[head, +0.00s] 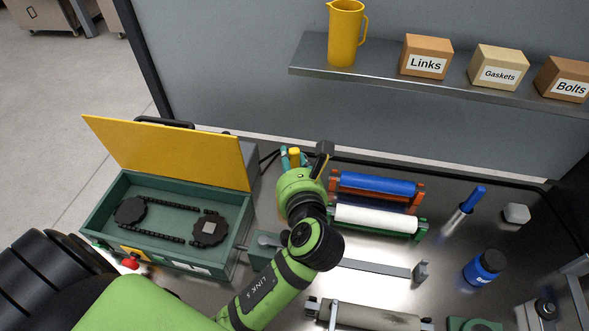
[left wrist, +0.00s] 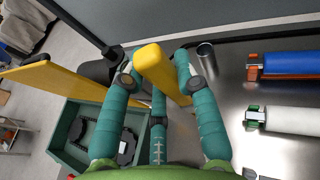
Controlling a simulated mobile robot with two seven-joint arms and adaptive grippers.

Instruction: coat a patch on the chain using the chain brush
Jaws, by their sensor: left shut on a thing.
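The chain (head: 165,205) runs around two dark sprockets inside an open green housing (head: 100,208), its yellow lid (head: 170,150) raised. A pale square (head: 208,228) shows on the right sprocket. My left gripper (head: 293,158) is right of the housing, near the back of the bench. It is shut on a yellow-handled tool, seemingly the chain brush (head: 294,152). Its yellow handle (left wrist: 160,70) stands between the teal fingers in the left wrist view; the bristles are hidden. The chain (left wrist: 100,140) also shows there, at lower left. My right gripper is not in view.
A metal cup (left wrist: 206,56) stands close to the gripper. Blue (head: 375,184) and white (head: 375,219) rollers lie right of my arm. A shelf (head: 380,82) hangs behind the bench.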

